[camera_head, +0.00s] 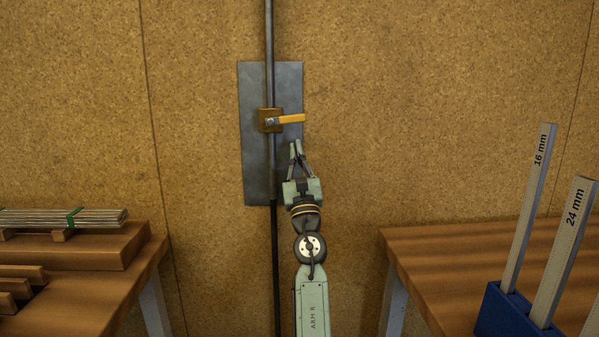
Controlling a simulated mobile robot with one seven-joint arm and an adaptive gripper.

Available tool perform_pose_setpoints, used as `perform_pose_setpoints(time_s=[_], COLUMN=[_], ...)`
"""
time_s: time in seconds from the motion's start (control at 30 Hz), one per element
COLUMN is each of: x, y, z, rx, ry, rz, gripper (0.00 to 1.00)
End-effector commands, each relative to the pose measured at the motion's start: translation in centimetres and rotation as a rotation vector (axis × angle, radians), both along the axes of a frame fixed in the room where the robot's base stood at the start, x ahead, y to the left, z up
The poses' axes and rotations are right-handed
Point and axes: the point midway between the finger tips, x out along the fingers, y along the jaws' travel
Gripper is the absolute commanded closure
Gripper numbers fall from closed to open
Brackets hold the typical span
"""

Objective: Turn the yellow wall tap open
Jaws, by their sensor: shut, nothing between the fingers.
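The yellow tap handle (291,119) sticks out to the right, almost level, from a brown valve body (265,121) on a dark vertical pipe (270,40). The pipe runs down the wall in front of a grey metal plate (257,175). My gripper (295,146) points up from below, with its fingertips a little under the handle in the picture. It is shut and empty. The fingertips look apart from the handle, but I cannot tell their distance from the wall.
A wooden bench (150,265) at the left bears strips with green bands (75,217). A wooden table (420,248) at the right bears a blue holder (497,312) with upright strips marked 16 mm and 24 mm. The cork wall (370,110) around the plate is clear.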

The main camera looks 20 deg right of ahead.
Motion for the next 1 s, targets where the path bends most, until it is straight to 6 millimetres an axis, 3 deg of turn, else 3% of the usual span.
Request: perform_pose_setpoints(time_s=[0.03,0.23,1.0], x=[-0.1,-0.1,-0.2], y=[0.1,0.3,0.0], z=[1.6,3.2,3.6], rx=[0.002,0.002,-0.042], ry=[0.001,0.002,0.013], rz=[0.0,0.0,-0.003], gripper=[1.0,1.0,1.0])
